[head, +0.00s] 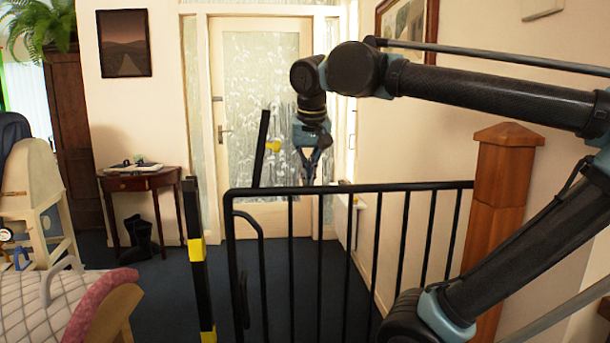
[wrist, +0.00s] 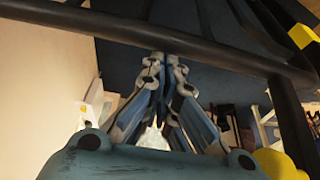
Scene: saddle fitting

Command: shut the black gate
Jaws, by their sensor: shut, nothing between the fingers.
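The black gate (head: 350,188) is a frame of upright bars under a long top rail. It stands across the front of the head view, with a curved bar near its left end. A black and yellow post (head: 196,260) stands just left of it, with a narrow gap visible between them. My gripper (head: 309,180) points down by the top rail, shut and empty. In the wrist view the closed fingertips (wrist: 166,58) meet in front of a dark rail (wrist: 150,35) that crosses the picture. I cannot tell whether they touch it.
A wooden newel post (head: 502,205) stands at the gate's right end. A glazed door (head: 262,110), a small table (head: 140,182) and boots (head: 138,238) are farther back. Dark floor (head: 165,290) is clear left of the post.

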